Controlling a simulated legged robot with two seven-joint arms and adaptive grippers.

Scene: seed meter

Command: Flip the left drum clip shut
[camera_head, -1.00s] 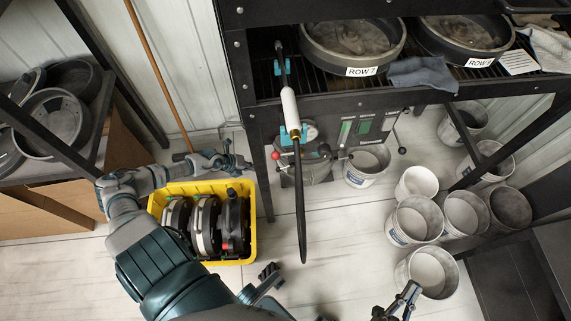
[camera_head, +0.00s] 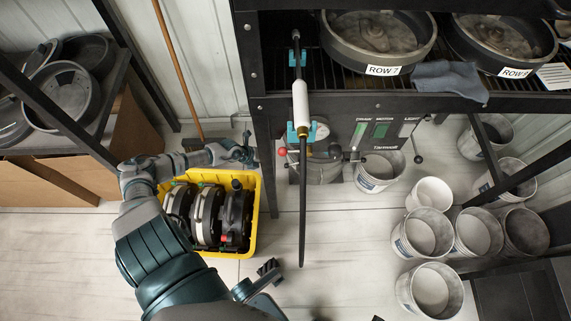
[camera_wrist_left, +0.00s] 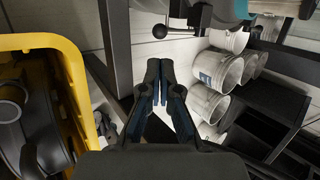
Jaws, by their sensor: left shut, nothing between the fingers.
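My left gripper (camera_head: 246,153) is shut and empty. It hangs above the far right corner of the yellow crate, left of the bench leg. Its closed fingers also show in the left wrist view (camera_wrist_left: 155,90).
The yellow crate (camera_head: 253,240) holds several round seed meters (camera_head: 207,215). A black bench leg (camera_head: 267,165) stands between my gripper and the canister. A white-handled wand (camera_head: 300,103) hangs down in front. Several white buckets (camera_head: 421,233) stand at the right. The floor in front is clear.

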